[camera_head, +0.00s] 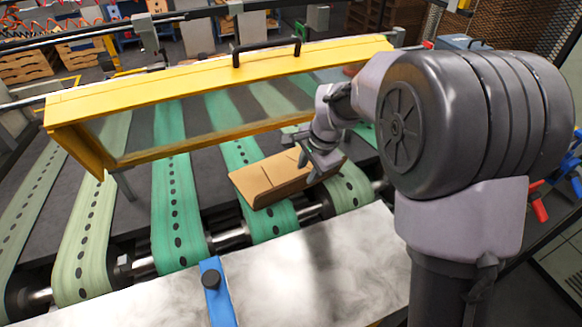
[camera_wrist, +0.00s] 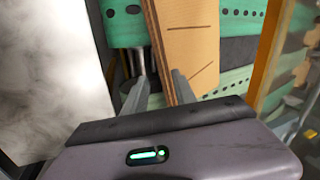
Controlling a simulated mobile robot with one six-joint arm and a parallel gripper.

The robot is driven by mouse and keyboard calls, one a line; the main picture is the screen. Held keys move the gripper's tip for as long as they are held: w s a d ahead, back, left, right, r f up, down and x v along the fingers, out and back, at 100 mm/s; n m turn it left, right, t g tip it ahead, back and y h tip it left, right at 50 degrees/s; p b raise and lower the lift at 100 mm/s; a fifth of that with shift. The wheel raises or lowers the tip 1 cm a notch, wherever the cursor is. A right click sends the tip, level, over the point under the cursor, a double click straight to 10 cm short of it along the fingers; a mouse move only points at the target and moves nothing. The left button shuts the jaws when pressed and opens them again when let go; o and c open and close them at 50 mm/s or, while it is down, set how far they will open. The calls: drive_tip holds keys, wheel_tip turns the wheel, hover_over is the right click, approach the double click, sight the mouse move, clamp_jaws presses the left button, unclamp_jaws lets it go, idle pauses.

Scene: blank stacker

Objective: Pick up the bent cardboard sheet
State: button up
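The bent cardboard sheet (camera_head: 270,180) is brown and folded, with dark crease lines or slits. It lies across the green belts at the front edge of the conveyor. In the wrist view, the sheet (camera_wrist: 192,42) extends up from between my fingers, with its layered edge facing left. My gripper (camera_head: 315,165) is at the right part of the sheet in the head view. In the wrist view, my gripper (camera_wrist: 160,80) is open, with one finger on each side of the sheet's edge. A small gap shows beside the left finger. Contact at the right finger is unclear.
A yellow-framed clear guard (camera_head: 215,85) stands over the belts just behind the sheet and arm. A pale metal table (camera_head: 330,265) lies in front, with a blue bracket (camera_head: 217,290) on its edge. Rollers (camera_head: 232,238) run below the belts' front ends.

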sight(300, 186)
drive_tip(key=b+x, duration=0.1)
drive_tip(key=x, duration=0.8)
drive_tip(key=shift+w+a+r, duration=0.1)
drive_tip(key=shift+w+a, duration=0.05)
drive_tip(key=shift+r, duration=0.1)
drive_tip(key=shift+c, duration=0.4)
clamp_jaws()
